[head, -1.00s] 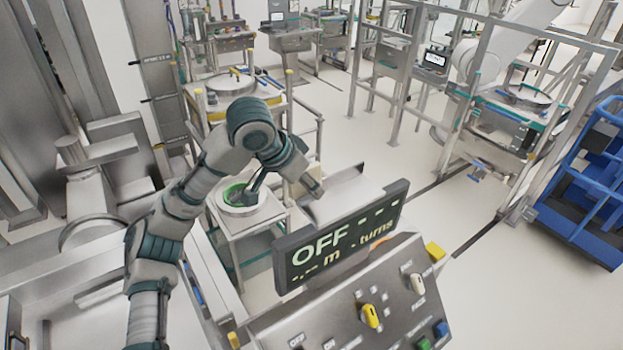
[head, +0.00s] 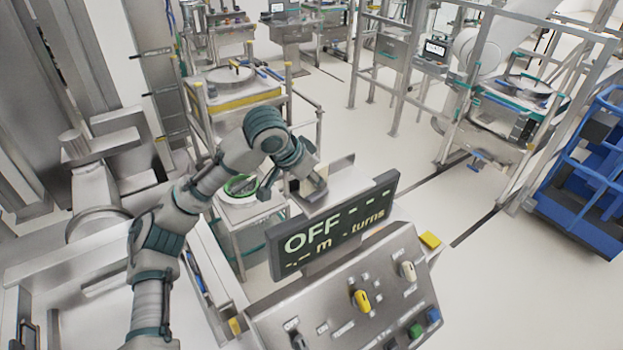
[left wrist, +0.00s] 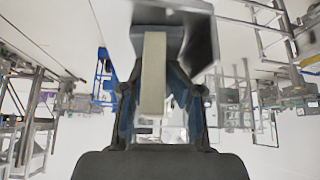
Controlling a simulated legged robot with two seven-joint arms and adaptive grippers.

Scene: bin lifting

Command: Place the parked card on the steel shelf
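My left gripper (left wrist: 154,66) is shut on a pale, slab-like card (left wrist: 153,92), whose long narrow side shows between the two dark fingers in the left wrist view. In the head view, what looks like the held card (head: 314,194) is just behind the display, at the left end of the steel shelf (head: 343,168). The display hides much of the shelf. I cannot tell whether the card touches it. A shiny grey plate (left wrist: 203,38) shows beyond the fingertips in the left wrist view. My right gripper is not in view.
The dark display (head: 335,222) reading OFF stands in front of the shelf, above a sloped control panel (head: 345,300) with knobs and buttons. A small table with a green ring (head: 240,186) is behind my left arm. A blue cage (head: 590,180) stands far right.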

